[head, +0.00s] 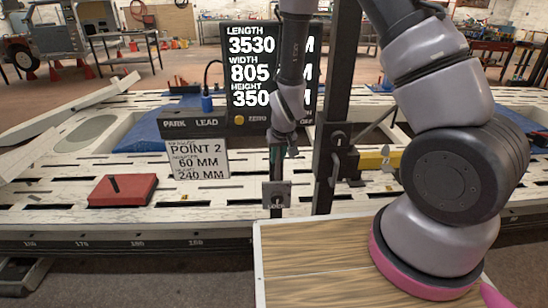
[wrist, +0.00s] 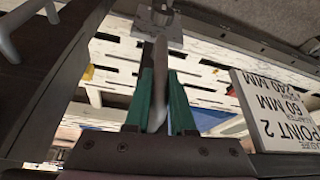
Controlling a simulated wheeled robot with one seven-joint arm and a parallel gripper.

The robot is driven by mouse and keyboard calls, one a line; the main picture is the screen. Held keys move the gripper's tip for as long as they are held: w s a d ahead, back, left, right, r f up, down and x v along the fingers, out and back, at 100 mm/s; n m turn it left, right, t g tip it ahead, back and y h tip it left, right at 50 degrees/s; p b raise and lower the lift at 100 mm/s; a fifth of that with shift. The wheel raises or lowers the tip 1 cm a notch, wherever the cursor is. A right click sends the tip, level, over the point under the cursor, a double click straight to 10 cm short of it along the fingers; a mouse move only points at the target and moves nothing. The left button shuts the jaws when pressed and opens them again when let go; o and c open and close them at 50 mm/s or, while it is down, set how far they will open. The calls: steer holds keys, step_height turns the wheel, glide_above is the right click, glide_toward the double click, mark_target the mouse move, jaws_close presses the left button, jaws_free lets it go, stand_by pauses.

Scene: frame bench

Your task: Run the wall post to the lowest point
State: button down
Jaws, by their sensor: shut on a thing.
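The dark wall post (head: 340,75) stands upright right of my gripper, with a dark carriage block (head: 335,150) around it at about mid-picture height. A dark post also fills the left of the wrist view (wrist: 60,85). My gripper (head: 278,155) points down just left of the post. In the wrist view its green fingers (wrist: 160,95) are shut on a pale grey rod-like handle (wrist: 160,85). A small grey plate (head: 277,195) marked LOCK sits below my gripper; what looks like it shows beyond the fingertips in the wrist view (wrist: 152,22).
A display (head: 250,75) reads length 3530, width 805, height 350. A card (head: 198,160) reads POINT 2, 60 MM, 240 MM. A red block (head: 123,190) lies on the slotted white bench (head: 60,215). A wooden board (head: 315,260) is in front.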

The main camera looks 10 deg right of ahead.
stand_by(0.4)
steer(key=c, duration=0.8)
jaws_free()
steer(key=shift+o, duration=0.2)
steer(key=shift+r, duration=0.1)
steer(key=v, duration=1)
steer(key=shift+s+r, duration=0.2)
steer(key=shift+r, duration=0.05)
steer(key=shift+d, duration=0.1)
